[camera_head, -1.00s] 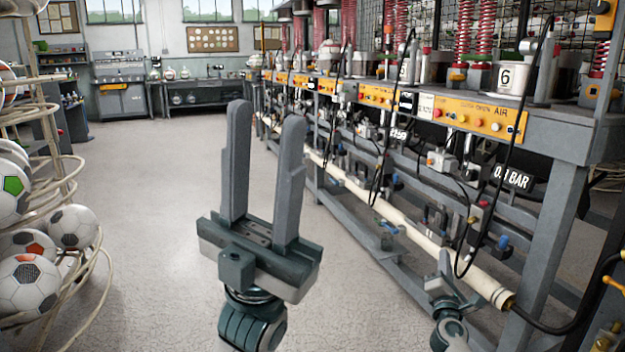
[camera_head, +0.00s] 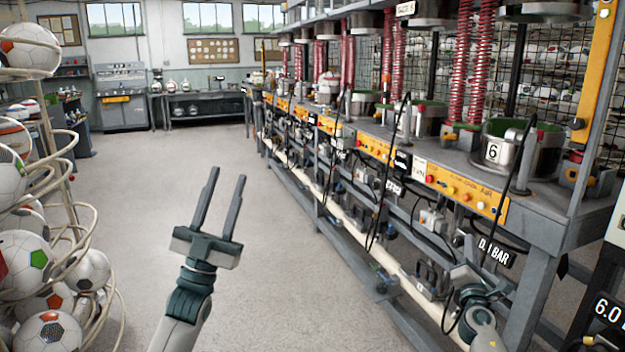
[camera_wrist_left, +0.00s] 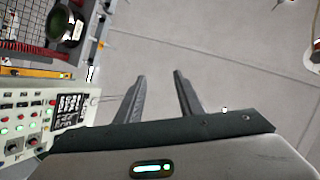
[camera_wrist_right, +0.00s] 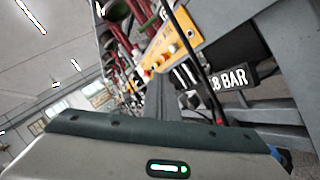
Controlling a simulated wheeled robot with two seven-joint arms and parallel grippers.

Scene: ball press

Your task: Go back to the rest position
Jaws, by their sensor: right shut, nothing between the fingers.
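My left gripper (camera_head: 227,180) stands upright over the open floor in the head view, its two grey fingers apart with nothing between them. The left wrist view shows the same two fingers (camera_wrist_left: 160,80) spread over bare floor. My right gripper sits low at the right, beside the press bench frame, partly lost against the bench parts in the head view. In the right wrist view its fingers (camera_wrist_right: 158,88) are together with nothing held, pointing along the bench front. I cannot tell whether it touches the bench.
The press bench (camera_head: 548,232) runs along the right, with yellow control panels (camera_head: 465,192) and a metal pot marked 6 (camera_head: 494,151). A wire rack (camera_head: 112,290) of soccer balls stands at the left. The floor (camera_head: 150,150) between them is clear.

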